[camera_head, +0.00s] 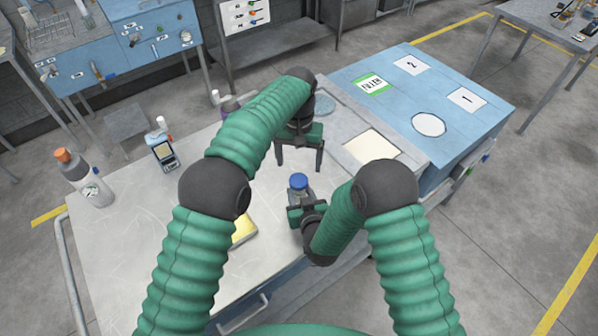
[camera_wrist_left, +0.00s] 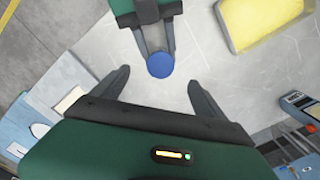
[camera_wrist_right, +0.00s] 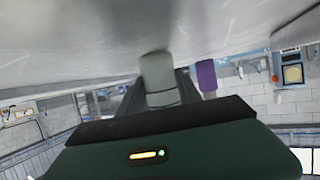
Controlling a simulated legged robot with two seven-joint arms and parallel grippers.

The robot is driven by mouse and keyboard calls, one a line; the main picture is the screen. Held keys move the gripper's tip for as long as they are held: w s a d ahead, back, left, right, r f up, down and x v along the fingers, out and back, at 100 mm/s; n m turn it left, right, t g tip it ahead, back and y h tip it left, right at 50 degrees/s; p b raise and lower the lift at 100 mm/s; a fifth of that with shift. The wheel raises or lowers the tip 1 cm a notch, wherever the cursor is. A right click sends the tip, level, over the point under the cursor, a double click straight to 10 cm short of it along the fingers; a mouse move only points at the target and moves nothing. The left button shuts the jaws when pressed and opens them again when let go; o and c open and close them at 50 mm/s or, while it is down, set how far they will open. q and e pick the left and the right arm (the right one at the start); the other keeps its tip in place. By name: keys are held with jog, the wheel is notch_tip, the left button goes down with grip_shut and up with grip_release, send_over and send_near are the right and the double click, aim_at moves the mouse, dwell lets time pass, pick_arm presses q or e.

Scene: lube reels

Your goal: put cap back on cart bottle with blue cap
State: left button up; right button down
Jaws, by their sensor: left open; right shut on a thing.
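The blue cap (camera_head: 298,181) sits at the top of a greyish bottle (camera_head: 308,197), which stands upright on the cart top. I cannot tell whether the cap is fastened. My right gripper (camera_head: 301,213) is shut on the bottle's body from the front. In the right wrist view the bottle (camera_wrist_right: 158,78) is between its fingers. My left gripper (camera_head: 299,167) is open, pointing down above and behind the cap, apart from it. In the left wrist view the cap (camera_wrist_left: 160,65) shows between the open left fingertips (camera_wrist_left: 160,78), with the right gripper's fingers beyond.
A white bottle with an orange cap (camera_head: 90,186) stands at the cart's left. A handheld device (camera_head: 164,152) is at the back left. A blue cabinet (camera_head: 400,68) is at the right. The cart's left middle is clear.

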jog(key=shift+s+f, duration=0.1)
jog(key=shift+f, duration=0.05)
pick_arm(q)
notch_tip(320, 180, up, 5)
jog(key=shift+f, duration=0.1)
jog(key=shift+w, duration=0.15)
pick_arm(e)
jog(key=c, duration=0.7)
grip_release()
jog(key=shift+c, duration=0.2)
